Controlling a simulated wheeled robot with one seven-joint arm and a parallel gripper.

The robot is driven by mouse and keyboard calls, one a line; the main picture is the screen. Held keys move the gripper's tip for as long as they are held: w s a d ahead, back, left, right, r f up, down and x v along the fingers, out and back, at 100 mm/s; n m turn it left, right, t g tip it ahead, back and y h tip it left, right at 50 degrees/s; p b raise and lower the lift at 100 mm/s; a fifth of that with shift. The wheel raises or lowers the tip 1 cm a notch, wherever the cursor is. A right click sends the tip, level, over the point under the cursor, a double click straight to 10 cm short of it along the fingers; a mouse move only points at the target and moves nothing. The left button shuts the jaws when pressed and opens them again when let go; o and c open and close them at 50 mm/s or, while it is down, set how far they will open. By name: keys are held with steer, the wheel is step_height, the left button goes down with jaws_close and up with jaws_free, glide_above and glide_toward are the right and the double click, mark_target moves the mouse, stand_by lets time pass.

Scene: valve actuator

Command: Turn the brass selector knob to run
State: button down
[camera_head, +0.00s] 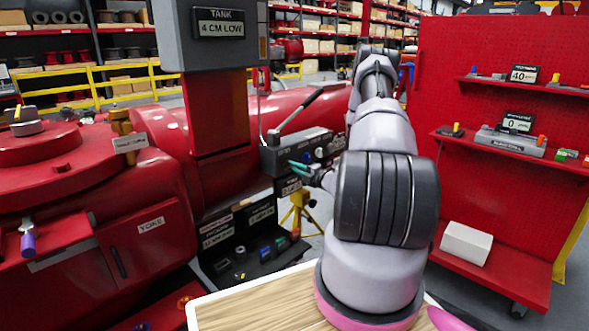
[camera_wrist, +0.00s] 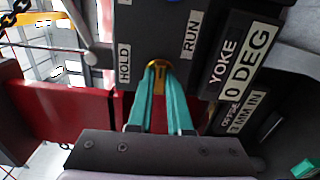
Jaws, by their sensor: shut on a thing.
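The brass selector knob (camera_wrist: 158,68) shows in the wrist view on the dark control box (camera_wrist: 150,25). The teal fingers of my gripper (camera_wrist: 159,78) are closed around it and cover its sides. The HOLD label (camera_wrist: 124,63) is left of the knob and the RUN label (camera_wrist: 190,40) is up and to its right. I cannot clearly tell which label the knob points to. In the head view the teal fingertips of my gripper (camera_head: 301,169) are at the front of the grey control box (camera_head: 283,153); the knob is hidden there.
A lever (camera_head: 300,110) rises from the control box. A YOKE display reading 0 DEG (camera_wrist: 245,65) is beside the box in the wrist view. The red machine (camera_head: 120,200) fills the left, and a red shelf rack (camera_head: 500,60) stands at right. A yellow stand (camera_head: 300,210) is below.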

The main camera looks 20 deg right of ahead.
steer(key=shift+d, duration=0.1)
steer(key=c, duration=0.8)
jaws_free()
steer(key=shift+c, duration=0.2)
steer(key=shift+s, duration=0.15)
steer(key=v, duration=1)
steer(key=shift+s, duration=0.3)
steer(key=shift+d, duration=0.1)
